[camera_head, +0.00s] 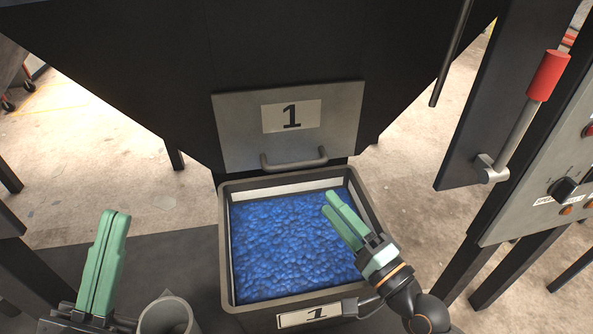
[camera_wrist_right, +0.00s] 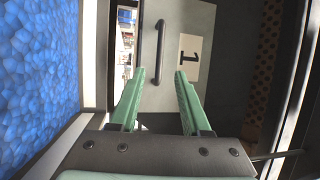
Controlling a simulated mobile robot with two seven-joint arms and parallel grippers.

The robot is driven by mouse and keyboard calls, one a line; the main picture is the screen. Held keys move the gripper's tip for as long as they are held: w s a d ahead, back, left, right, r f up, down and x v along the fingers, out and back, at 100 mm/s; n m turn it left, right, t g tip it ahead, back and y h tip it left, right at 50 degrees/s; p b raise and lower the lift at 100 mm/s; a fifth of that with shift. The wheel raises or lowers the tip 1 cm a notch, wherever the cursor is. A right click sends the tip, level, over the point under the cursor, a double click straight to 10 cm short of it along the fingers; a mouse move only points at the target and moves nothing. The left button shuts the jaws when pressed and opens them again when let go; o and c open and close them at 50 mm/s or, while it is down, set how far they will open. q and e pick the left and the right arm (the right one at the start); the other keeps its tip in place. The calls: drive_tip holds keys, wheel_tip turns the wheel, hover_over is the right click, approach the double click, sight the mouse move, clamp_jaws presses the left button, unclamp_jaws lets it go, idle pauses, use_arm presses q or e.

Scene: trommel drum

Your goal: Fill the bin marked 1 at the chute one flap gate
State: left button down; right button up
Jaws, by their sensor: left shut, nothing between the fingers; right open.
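The bin marked 1 (camera_head: 228,284) stands under the chute and holds blue granules (camera_head: 285,245). Their surface is a little below the rim, with a pale inner wall strip showing above. The granules also fill the left of the right wrist view (camera_wrist_right: 35,75). The flap gate (camera_head: 240,130), a grey plate labelled 1 with a bar handle (camera_head: 294,163), sits on the chute just behind the bin. My right gripper (camera_head: 332,198) is open and empty over the bin's right part, its fingers pointing towards the flap. My left gripper (camera_head: 117,214) is shut and empty, left of the bin.
The dark hopper (camera_head: 180,60) fills the top. At the right are a lever with a red grip (camera_head: 548,76) and a control panel (camera_head: 560,165) with a knob and buttons. Dark support legs stand at both sides. The floor between my left gripper and the hopper is clear.

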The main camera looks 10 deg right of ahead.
sight(296, 166)
drive_tip(key=x, duration=1.2)
drive_tip(key=shift+b, duration=0.35)
clamp_jaws()
idle(0.9)
